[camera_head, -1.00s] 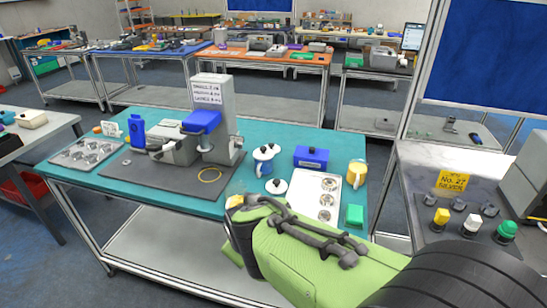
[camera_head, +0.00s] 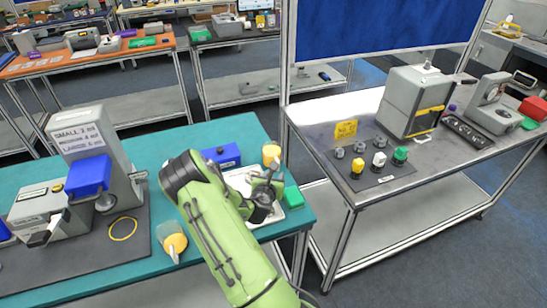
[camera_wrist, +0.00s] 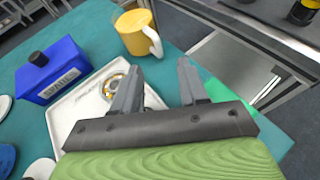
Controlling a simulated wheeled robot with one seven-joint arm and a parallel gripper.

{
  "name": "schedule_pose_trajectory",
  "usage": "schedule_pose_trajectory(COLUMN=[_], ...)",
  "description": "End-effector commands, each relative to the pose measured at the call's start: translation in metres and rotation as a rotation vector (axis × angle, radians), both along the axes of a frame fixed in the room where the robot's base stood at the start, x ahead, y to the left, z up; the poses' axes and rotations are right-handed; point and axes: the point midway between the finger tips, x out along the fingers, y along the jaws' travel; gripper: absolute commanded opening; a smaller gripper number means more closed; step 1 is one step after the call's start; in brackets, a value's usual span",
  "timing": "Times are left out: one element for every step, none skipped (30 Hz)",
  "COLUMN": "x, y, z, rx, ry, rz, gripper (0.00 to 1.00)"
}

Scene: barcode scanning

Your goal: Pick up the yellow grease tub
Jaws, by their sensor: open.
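No label reading grease shows, so I cannot tell which yellow item is the grease tub. A small yellow-topped container (camera_head: 357,168) stands on the right metal table beside a white-topped (camera_head: 379,160) and a green-topped one (camera_head: 400,155). A yellow mug-shaped container with a white handle (camera_head: 271,153) stands on the teal table; it also shows in the wrist view (camera_wrist: 134,34). Another yellow and white item (camera_head: 173,242) stands left of my arm. My gripper (camera_wrist: 160,70) is open and empty, above the white tray, with the mug-shaped container just beyond its fingers.
The white tray (camera_wrist: 68,108) holds round metal parts. A blue box (camera_wrist: 50,70) and a green block (camera_head: 293,197) are close by. A grey machine (camera_head: 412,102) stands on the right table. A gap separates the two tables. A yellow sign (camera_head: 346,130) stands behind the small containers.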

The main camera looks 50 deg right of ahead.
Motion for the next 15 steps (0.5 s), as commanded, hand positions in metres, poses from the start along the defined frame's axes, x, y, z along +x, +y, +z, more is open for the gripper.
schedule_pose_trajectory(x=[0.004, 0.007, 0.01, 0.012, 0.013, 0.014, 0.016, 0.018, 0.02, 0.022, 0.025, 0.028, 0.03, 0.032, 0.034], y=[-0.011, -0.015, -0.021, -0.024, -0.027, -0.03, -0.032, -0.035, -0.041, -0.045, -0.05, -0.056, -0.061, -0.064, -0.068], z=[-0.003, -0.006, -0.009, -0.011, -0.012, -0.014, -0.015, -0.017, -0.02, -0.023, -0.026, -0.029, -0.031, -0.033, -0.035], rx=[0.0, 0.0, 0.0, 0.001, 0.002, 0.003, 0.002, 0.002, 0.002, 0.003, 0.003, 0.003, 0.002, 0.003, 0.004], ry=[-0.003, -0.002, -0.003, -0.002, -0.001, -0.001, -0.002, -0.002, -0.002, -0.003, -0.003, -0.004, -0.004, -0.004, -0.003], rz=[-0.002, -0.001, -0.001, -0.001, -0.001, -0.001, 0.0, 0.0, -0.001, -0.002, -0.003, -0.002, -0.002, -0.001, -0.001], gripper=[0.43, 0.43, 0.43, 0.43, 0.43, 0.43, 0.43, 0.43, 0.43, 0.43, 0.43, 0.43, 0.43, 0.43, 0.43])
